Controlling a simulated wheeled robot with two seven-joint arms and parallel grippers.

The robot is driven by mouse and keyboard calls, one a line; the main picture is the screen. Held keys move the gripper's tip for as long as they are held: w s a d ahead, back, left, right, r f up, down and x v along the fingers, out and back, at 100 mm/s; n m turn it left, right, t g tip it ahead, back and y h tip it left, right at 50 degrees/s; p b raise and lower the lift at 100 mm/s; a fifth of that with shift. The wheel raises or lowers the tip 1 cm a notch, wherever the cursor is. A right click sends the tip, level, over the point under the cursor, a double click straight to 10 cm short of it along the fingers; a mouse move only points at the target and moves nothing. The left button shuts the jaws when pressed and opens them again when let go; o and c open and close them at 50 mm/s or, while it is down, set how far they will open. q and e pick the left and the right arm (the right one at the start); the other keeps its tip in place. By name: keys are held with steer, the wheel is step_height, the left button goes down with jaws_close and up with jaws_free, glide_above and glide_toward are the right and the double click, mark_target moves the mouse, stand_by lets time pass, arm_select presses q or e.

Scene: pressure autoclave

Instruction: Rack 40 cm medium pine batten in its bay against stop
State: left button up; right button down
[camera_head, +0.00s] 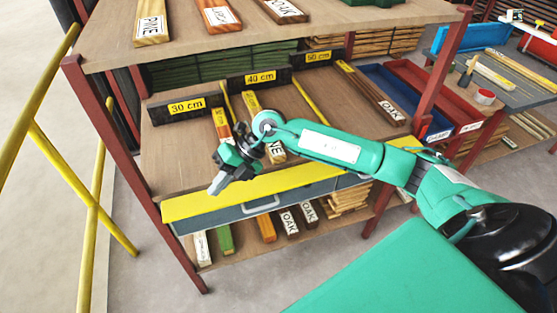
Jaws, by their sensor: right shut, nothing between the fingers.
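A batten (277,150) with a label whose visible letters read "NE" lies in the bay under the "40 cm" sign (260,77) on the middle shelf. Its far end shows near the back stop; my right arm hides its middle, so I cannot tell whether it touches the stop. My right gripper (217,184) is shut and empty, left of the batten's near end and above the shelf's yellow front edge. My left gripper is out of view.
Yellow dividers separate the bays. An orange batten (222,123) lies in the "30 cm" bay and an OAK batten (372,93) in the "50 cm" bay. A red post (134,177) and yellow railing (73,184) stand left. A drawer (262,205) sits below the edge.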

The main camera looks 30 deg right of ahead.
steer(key=w+d+f+h, duration=0.15)
steer(key=d+h, duration=0.35)
steer(key=d, duration=0.5)
steer(key=m+h, duration=0.2)
steer(key=h, duration=0.3)
glide_toward(278, 160)
steer(key=s+a+r, duration=0.1)
steer(key=s, duration=0.4)
steer(key=shift+g, duration=0.3)
step_height(278, 160, down, 9)
steer(key=p, duration=0.2)
steer(key=shift+a+f+p, duration=0.15)
steer(key=shift+f+p, duration=0.05)
steer(key=shift+p, duration=0.2)
steer(key=shift+w+d+r+p, duration=0.15)
steer(key=shift+w+p, duration=0.25)
steer(key=shift+w, duration=0.8)
steer(key=shift+w+d, duration=0.3)
steer(key=shift+w, duration=0.55)
